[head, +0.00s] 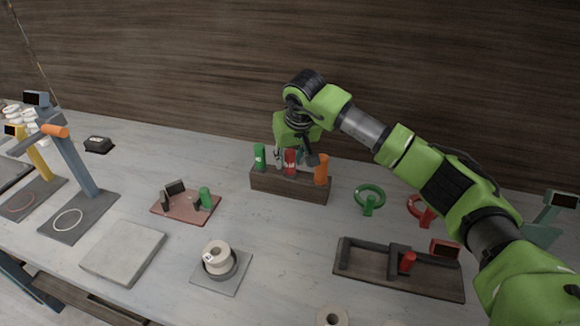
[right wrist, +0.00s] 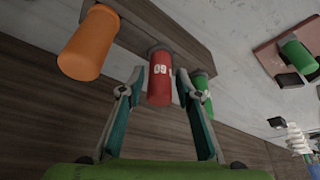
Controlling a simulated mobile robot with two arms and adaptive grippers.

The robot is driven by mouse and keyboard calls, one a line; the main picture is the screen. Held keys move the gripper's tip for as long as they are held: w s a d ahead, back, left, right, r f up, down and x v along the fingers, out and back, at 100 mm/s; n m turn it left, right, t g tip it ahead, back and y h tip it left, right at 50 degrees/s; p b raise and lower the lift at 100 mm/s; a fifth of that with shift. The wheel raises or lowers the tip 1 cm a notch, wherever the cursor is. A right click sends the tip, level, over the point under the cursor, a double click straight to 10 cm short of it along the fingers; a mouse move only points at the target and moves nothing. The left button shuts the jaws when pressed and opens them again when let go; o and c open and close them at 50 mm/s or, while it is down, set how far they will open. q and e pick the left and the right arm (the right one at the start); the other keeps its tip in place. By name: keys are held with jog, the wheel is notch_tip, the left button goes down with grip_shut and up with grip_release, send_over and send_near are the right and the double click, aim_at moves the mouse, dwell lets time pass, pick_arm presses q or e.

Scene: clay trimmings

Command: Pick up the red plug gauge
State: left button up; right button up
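The red plug gauge (head: 290,163) stands in a dark wooden block (head: 290,187), between a green plug (head: 260,157) and an orange plug (head: 321,170). My right gripper (head: 297,159) reaches down over the block. In the right wrist view, the red plug gauge (right wrist: 159,84), with white markings, lies between the two fingertips of my right gripper (right wrist: 161,82). The fingers are open, with a narrow gap on each side of the plug. The orange plug (right wrist: 88,45) and green plug (right wrist: 199,88) flank the fingers closely. My left gripper is in neither view.
Green (head: 369,198) and red (head: 420,207) ring gauges stand right of the block. A dark fixture (head: 400,280) with a red cylinder lies in front of them. A reddish plate (head: 172,208) is at left, near a spool (head: 217,257) and a grey slab (head: 124,251).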

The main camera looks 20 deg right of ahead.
grip_shut()
jog(key=shift+r, duration=0.15)
